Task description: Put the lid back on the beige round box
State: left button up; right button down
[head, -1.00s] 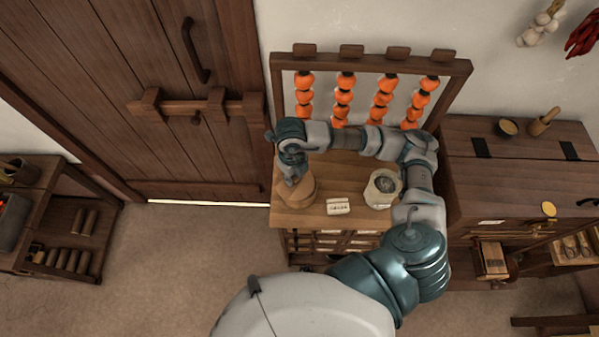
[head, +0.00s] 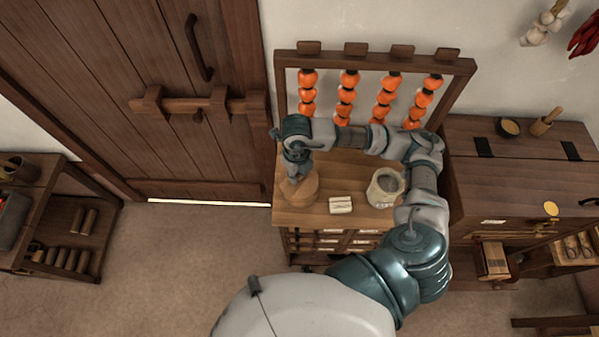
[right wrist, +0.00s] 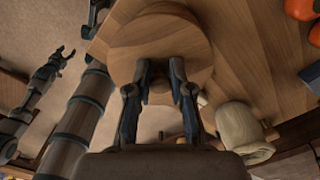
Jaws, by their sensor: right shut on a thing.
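My right gripper (head: 296,178) is above the left part of the small cabinet top, pointing down. In the right wrist view its fingers (right wrist: 160,75) are shut on the knob of a round wooden lid (right wrist: 190,45). The beige round box (head: 302,196) stands directly below the gripper; in the right wrist view a second round edge (right wrist: 155,10) shows past the lid, offset from it. I cannot tell whether lid and box touch. My left gripper (right wrist: 60,60) shows only in the right wrist view, away from the box, with fingers apart.
On the same cabinet top (head: 345,170) lie a pale ribbed block (head: 340,205) and a cream jar (head: 386,188) to the right. Strings of orange fruit (head: 345,95) hang on a rack behind. A dark wooden chest (head: 520,190) stands at right.

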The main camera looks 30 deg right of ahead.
jog(key=shift+a, duration=0.15)
jog(key=shift+d, duration=0.3)
jog(key=shift+d+f+b, duration=0.2)
jog(key=shift+d+b, duration=0.15)
jog(key=shift+d, duration=0.35)
jog(key=shift+d+f, duration=0.1)
jog(key=shift+d, duration=0.45)
jog(key=shift+a, duration=0.6)
jog(key=shift+d, duration=0.45)
jog(key=shift+b, duration=0.3)
jog(key=shift+a, duration=0.7)
pick_arm(q)
jog(key=shift+s+a+f, duration=0.1)
jog(key=shift+a+f, duration=0.55)
jog(key=shift+f, duration=0.2)
pick_arm(e)
jog(key=shift+a, duration=0.1)
